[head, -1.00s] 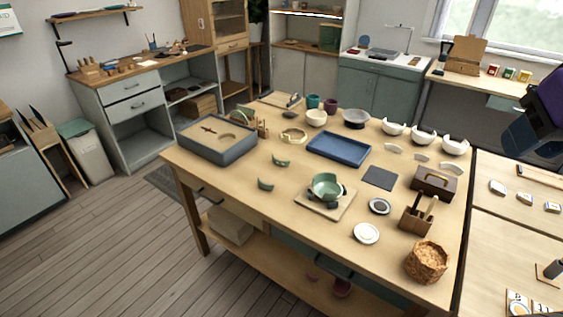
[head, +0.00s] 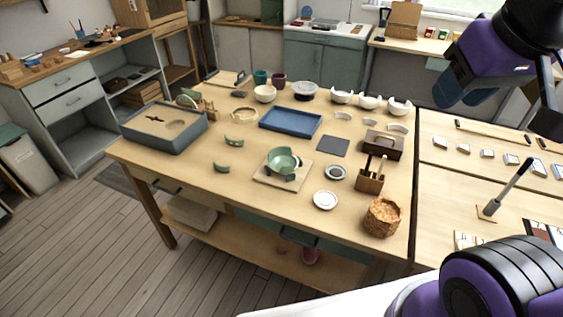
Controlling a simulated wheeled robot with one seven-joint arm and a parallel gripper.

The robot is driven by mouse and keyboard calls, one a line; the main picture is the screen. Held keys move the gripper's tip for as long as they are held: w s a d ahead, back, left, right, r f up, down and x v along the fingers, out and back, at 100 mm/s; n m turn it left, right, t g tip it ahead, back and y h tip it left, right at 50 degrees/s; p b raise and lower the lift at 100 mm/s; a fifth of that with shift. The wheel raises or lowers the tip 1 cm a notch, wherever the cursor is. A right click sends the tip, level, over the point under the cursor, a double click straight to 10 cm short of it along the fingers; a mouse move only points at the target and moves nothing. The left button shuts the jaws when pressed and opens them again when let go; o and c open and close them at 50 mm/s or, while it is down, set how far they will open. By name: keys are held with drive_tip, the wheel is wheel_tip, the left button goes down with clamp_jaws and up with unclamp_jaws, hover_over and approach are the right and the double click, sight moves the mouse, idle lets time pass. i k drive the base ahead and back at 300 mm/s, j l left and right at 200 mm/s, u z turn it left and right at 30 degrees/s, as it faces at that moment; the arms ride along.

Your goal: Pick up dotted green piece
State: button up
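Two small curved green pieces lie apart on the wooden table: one piece (head: 234,141) left of the blue tray, the other piece (head: 222,167) nearer the front edge. Dots are too small to make out, so I cannot tell which is dotted. A broken green bowl (head: 284,161) sits on a pale board (head: 262,179) to their right. Another green curved thing (head: 187,101) shows by the wooden rack. Purple and black parts of my arm (head: 505,45) are at the upper right, well away from the pieces. My gripper's fingertips cannot be made out clearly.
A grey sand-filled box (head: 160,143) stands on the table's left end, and a blue tray (head: 291,133) mid-table. A tool holder (head: 370,182), cork-coloured basket (head: 382,217) and white dish (head: 325,200) are at the right. Bare tabletop surrounds the green pieces.

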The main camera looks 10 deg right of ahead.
sight(235, 143)
drive_tip(key=i+j, duration=0.2)
drive_tip(key=j, duration=0.2)
drive_tip(key=i+j, duration=0.15)
drive_tip(key=j, duration=0.3)
drive_tip(key=i+j, duration=0.2)
drive_tip(key=j, duration=0.2)
drive_tip(key=i+j, duration=0.15)
drive_tip(key=j, duration=0.25)
drive_tip(key=i+j, duration=0.2)
drive_tip(key=j, duration=0.25)
drive_tip(key=i+j, duration=0.2)
drive_tip(key=j, duration=0.2)
drive_tip(key=i+j, duration=0.15)
drive_tip(key=j, duration=0.25)
drive_tip(key=i+j+z, duration=0.1)
drive_tip(key=j, duration=0.35)
drive_tip(key=i, duration=0.1)
